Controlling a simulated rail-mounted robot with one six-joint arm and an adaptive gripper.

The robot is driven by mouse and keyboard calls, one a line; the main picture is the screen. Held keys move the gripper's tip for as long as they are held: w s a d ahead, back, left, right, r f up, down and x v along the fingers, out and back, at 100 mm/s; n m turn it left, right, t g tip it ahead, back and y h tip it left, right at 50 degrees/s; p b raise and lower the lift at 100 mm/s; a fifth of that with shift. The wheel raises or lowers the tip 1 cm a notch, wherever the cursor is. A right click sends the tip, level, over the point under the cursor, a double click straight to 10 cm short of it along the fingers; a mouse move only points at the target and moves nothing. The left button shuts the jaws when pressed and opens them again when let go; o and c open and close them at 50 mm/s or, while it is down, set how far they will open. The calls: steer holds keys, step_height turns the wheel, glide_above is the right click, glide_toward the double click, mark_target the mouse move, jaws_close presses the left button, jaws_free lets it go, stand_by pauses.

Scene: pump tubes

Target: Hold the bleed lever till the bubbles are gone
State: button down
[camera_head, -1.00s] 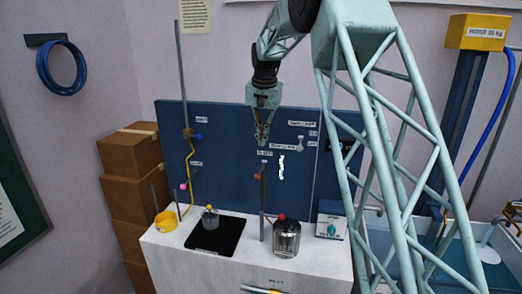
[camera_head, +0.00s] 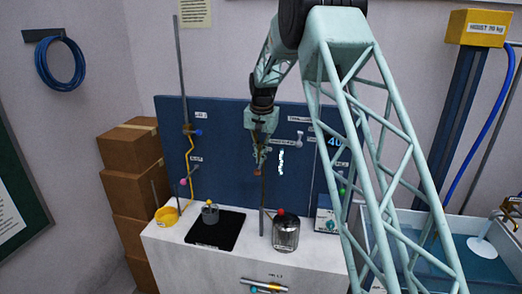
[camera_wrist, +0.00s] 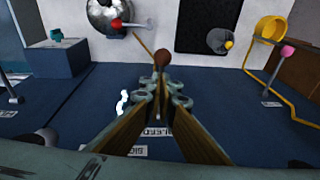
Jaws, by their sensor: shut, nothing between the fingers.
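My gripper (camera_head: 260,166) is shut and empty in front of the blue board, pointing down. In the wrist view its fingertips (camera_wrist: 161,88) are together just short of a brown ball knob (camera_wrist: 160,60), which looks like the bleed lever's end. I cannot tell whether they touch it. A label reading "BLEED" (camera_wrist: 157,131) is partly hidden behind the fingers. White bubble-like marks (camera_head: 281,161) show on the board right of the gripper, and also in the wrist view (camera_wrist: 123,103).
A small grey pot (camera_head: 210,214) sits on a black mat (camera_head: 230,225). A yellow ring cup (camera_head: 166,216) is at left. A blue tray of water is at right.

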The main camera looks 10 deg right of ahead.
steer(key=shift+s+a+f, duration=0.2)
steer(key=shift+s+f, duration=0.1)
steer(key=shift+f, duration=0.15)
steer(key=shift+s+a+f, duration=0.2)
steer(key=shift+s+f, duration=0.05)
steer(key=shift+f, duration=0.15)
steer(key=shift+f, duration=0.15)
